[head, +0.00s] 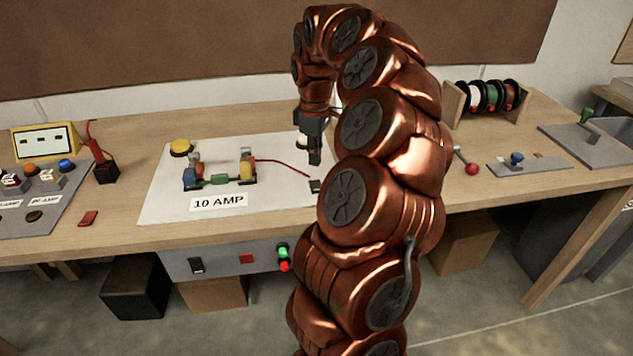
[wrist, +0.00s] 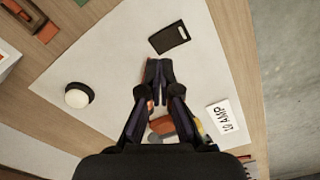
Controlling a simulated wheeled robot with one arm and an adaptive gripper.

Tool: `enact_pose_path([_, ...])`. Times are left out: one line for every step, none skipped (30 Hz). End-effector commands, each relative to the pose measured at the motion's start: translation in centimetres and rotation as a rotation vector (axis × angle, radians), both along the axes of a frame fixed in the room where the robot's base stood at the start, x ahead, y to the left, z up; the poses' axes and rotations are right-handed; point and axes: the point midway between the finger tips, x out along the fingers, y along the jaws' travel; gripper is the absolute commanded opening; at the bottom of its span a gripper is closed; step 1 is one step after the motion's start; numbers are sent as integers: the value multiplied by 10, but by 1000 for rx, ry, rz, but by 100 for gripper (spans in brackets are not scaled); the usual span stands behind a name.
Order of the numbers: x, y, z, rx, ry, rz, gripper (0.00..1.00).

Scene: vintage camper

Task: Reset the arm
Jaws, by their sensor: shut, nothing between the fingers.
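My gripper (head: 314,158) points down above the right part of a white mat (head: 265,212) on the workbench. In the wrist view, my gripper's fingers (wrist: 158,66) are together with nothing between them. My copper-coloured arm arches up and over from the front and hides part of the bench behind it. A small black plate (wrist: 170,38) lies on the mat just beyond the fingertips in the wrist view; it also shows in the head view (head: 315,187). The gripper looks clear of the mat, though its exact height cannot be told.
A fuse holder with a green piece (head: 219,179) and a red wire stands left of my gripper, behind a "10 AMP" label (head: 219,202). A yellow button (head: 181,147) is at the mat's back left. A spool rack (head: 487,98) and a red-knobbed lever (head: 471,168) are right of my arm.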

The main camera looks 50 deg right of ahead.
Motion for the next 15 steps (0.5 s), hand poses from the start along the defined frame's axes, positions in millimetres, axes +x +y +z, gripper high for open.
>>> enact_pose_path([0,0,5,-1,-1,0,0])
enact_pose_path([0,0,7,-1,-1,0,0])
enact_pose_path([0,0,10,-1,-1,0,0])
enact_pose_path([0,0,11,-1,-1,0,0])
enact_pose_path([0,0,13,-1,-1,0,0])
enact_pose_path([0,0,14,-1,0,0,0])
enact_pose_path([0,0,14,0,0,0,0])
enact_pose_path([0,0,15,0,0,0,0])
enact_pose_path([0,0,14,0,0,0,0])
enact_pose_path([0,0,14,0,0,0,0])
enact_pose_path([0,0,14,0,0,0,0])
enact_pose_path([0,0,14,1,0,0,0])
enact_pose_path([0,0,14,1,0,0,0])
enact_pose_path([0,0,14,1,0,0,0])
enact_pose_path([0,0,14,0,0,0,0])
